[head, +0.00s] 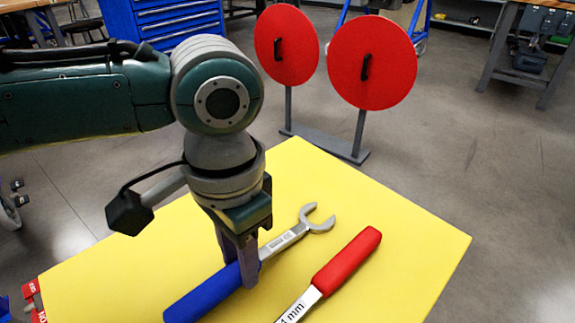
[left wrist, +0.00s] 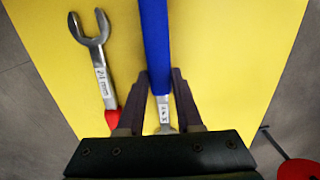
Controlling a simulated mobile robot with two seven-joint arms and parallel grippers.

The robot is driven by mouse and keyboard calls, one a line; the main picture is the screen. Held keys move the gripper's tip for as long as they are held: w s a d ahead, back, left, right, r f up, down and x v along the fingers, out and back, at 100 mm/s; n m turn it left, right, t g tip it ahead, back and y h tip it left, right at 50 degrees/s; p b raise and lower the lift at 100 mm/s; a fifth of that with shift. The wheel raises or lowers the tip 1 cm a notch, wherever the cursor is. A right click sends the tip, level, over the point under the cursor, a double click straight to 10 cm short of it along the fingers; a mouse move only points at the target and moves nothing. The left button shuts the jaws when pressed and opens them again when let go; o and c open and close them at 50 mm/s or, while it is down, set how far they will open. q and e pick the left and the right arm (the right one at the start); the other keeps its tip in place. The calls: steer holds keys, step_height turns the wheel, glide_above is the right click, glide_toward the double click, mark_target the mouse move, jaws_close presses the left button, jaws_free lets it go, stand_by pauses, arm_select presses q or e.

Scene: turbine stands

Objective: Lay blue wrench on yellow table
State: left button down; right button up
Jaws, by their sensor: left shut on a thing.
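The blue wrench (head: 205,294) has a blue handle and a grey open-ended head. It lies along the yellow table (head: 390,220), at or just above its surface; I cannot tell whether it touches. My left gripper (head: 246,268) points down and is shut on it where the handle meets the metal shank. In the left wrist view the blue handle (left wrist: 155,40) runs up between the two fingers (left wrist: 160,78), and its head is hidden by the gripper body. My right gripper is not in view.
A red-handled wrench (head: 345,262) lies on the table to the right of the blue one; its grey head (left wrist: 88,35) shows in the left wrist view. Two red discs (head: 372,85) on a grey stand are beyond the table. Its right part is clear.

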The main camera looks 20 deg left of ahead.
arm_select(q)
steer(key=c, duration=0.5)
jaws_free()
steer(key=shift+o, duration=0.3)
steer(key=shift+o, duration=0.5)
step_height(320, 180, up, 7)
steer(key=p, duration=0.8)
steer(key=shift+w, duration=0.1)
